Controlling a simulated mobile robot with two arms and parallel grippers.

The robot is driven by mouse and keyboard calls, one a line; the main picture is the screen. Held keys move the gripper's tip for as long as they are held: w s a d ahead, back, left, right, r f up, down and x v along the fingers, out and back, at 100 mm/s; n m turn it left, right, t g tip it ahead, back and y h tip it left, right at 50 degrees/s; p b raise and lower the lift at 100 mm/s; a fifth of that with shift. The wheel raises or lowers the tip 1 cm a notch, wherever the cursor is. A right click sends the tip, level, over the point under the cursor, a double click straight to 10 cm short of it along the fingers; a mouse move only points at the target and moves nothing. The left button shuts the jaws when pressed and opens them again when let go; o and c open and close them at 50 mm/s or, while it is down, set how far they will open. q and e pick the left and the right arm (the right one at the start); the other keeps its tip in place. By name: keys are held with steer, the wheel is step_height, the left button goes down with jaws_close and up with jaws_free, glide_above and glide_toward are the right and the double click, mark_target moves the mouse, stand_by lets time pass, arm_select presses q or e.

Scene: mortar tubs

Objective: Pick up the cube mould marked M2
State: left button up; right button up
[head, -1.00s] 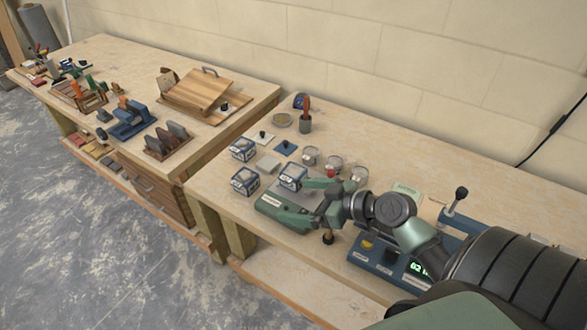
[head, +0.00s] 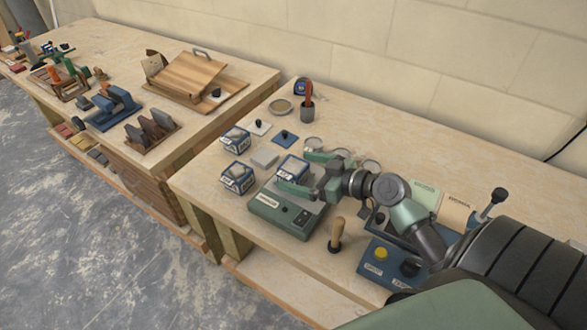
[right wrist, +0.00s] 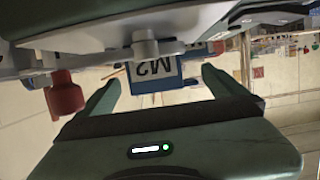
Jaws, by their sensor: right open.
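The cube mould marked M2 (head: 293,166) is a blue and white box sitting on the green machine (head: 278,216). Its M2 label shows upside down in the right wrist view (right wrist: 154,71), between the two fingers. My right gripper (head: 296,170) is open, with one green finger on the far side of the mould and one on the near side. I cannot tell whether either finger touches it. My left gripper is not in view.
Two similar moulds (head: 236,138) (head: 237,177) stand to the left. Round containers stand behind my gripper. A wooden-handled tool (head: 337,235) and a blue control box (head: 380,262) are at the right.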

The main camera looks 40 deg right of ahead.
mark_target(284, 167)
steer(key=x, duration=0.1)
steer(key=p+x, duration=0.1)
steer(key=x, duration=0.1)
steer(key=r+p+x, duration=0.1)
steer(key=shift+w+a+f, duration=0.15)
steer(key=shift+w+a, duration=0.2)
steer(key=shift+a, duration=0.05)
steer(key=shift+w+a+f, duration=0.15)
steer(key=shift+w+f, duration=0.15)
steer(key=shift+w, duration=0.05)
steer(key=c, duration=1.5)
steer(key=shift+r, duration=0.1)
steer(key=c, duration=0.4)
